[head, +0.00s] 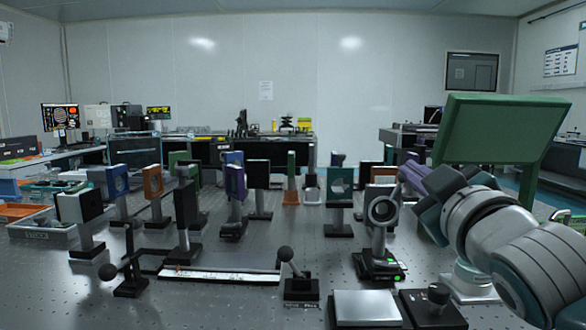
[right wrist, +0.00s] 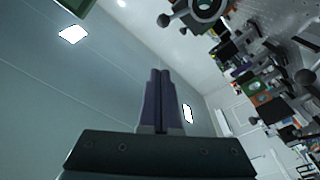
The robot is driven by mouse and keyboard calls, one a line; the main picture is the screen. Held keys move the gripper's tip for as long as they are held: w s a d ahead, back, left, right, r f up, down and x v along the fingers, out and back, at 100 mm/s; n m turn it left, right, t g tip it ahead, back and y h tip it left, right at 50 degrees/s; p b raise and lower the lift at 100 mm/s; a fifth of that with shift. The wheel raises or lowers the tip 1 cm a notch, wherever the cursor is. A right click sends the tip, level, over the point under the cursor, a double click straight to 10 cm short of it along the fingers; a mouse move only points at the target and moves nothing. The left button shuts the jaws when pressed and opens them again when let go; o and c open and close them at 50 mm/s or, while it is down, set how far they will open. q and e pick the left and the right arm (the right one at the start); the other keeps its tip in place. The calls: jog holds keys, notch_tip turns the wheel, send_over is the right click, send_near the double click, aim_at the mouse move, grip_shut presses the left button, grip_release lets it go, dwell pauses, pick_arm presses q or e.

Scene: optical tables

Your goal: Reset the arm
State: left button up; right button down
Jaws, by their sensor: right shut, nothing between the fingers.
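My right arm comes in from the right in the head view, raised above the optical table (head: 220,290). My right gripper (head: 412,178) points away and to the left, in front of the large green panel (head: 500,130). In the right wrist view its two purple fingers (right wrist: 160,100) are together and empty, with the ceiling and wall behind them. My left gripper is not in view.
Several post-mounted optics stand across the table, including a round lens mount (head: 382,210) left of my right arm. A ruler-like rail (head: 220,275), a black lever (head: 298,285) and a silver plate (head: 366,307) lie in front. Bare table shows at front left.

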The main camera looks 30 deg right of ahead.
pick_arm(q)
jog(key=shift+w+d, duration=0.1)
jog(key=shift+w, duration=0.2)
